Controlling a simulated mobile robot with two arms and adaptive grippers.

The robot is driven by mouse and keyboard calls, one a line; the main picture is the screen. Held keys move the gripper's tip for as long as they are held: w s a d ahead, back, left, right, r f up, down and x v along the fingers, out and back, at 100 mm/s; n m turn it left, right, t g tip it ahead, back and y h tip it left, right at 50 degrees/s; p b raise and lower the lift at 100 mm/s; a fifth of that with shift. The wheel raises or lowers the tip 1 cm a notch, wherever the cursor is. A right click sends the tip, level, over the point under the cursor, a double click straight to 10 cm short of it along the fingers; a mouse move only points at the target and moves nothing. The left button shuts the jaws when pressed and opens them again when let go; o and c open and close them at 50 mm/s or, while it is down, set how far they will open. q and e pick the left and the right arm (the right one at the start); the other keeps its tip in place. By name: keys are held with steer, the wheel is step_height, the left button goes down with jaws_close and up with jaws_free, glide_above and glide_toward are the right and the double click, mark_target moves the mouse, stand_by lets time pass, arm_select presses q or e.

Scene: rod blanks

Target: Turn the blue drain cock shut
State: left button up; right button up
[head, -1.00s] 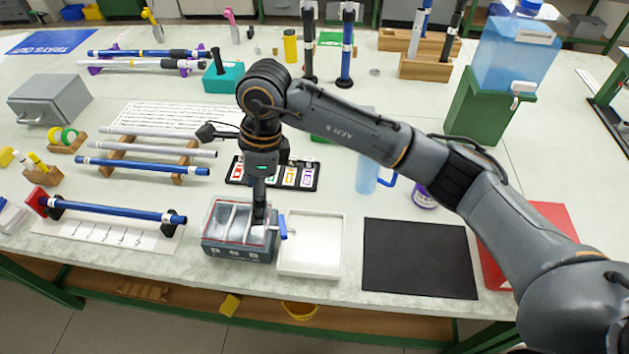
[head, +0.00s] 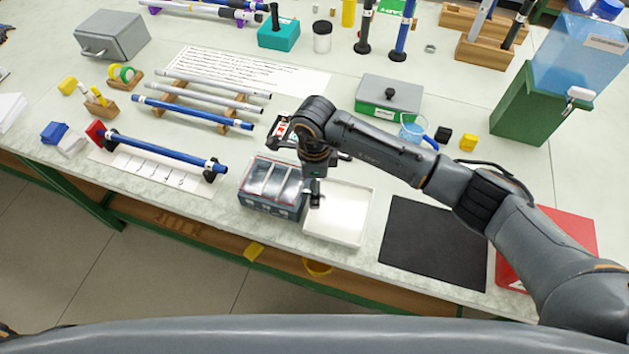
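A dark grey box (head: 268,205) with a clear, red-edged lid stands near the front edge of the table. A white tray (head: 345,235) stands just to its right. The blue drain cock is not visible now; in the earlier frame it stuck out of the box's right side, above the tray. My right gripper (head: 314,201) points down at the box's right side, over the tray's left edge, and covers that spot. Its fingers are too small and dark to tell whether they are open, shut or touching the cock. My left gripper is out of view.
A black mat (head: 436,243) lies right of the tray. A blue rod on stands (head: 165,151) and a rack with several rods (head: 190,115) are to the left. A blue-handled jug (head: 413,128) and a green-and-grey box (head: 390,97) stand behind my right arm.

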steer(key=shift+f, duration=0.4)
steer(key=c, duration=1.2)
steer(key=shift+o, duration=0.2)
steer(key=shift+w+a+f+m+b, duration=0.1)
steer(key=shift+f+m+b, duration=0.1)
steer(key=shift+m+b, duration=1.5)
steer(key=shift+m, duration=0.1)
steer(key=shift+r+m, duration=0.15)
steer(key=shift+m, duration=0.15)
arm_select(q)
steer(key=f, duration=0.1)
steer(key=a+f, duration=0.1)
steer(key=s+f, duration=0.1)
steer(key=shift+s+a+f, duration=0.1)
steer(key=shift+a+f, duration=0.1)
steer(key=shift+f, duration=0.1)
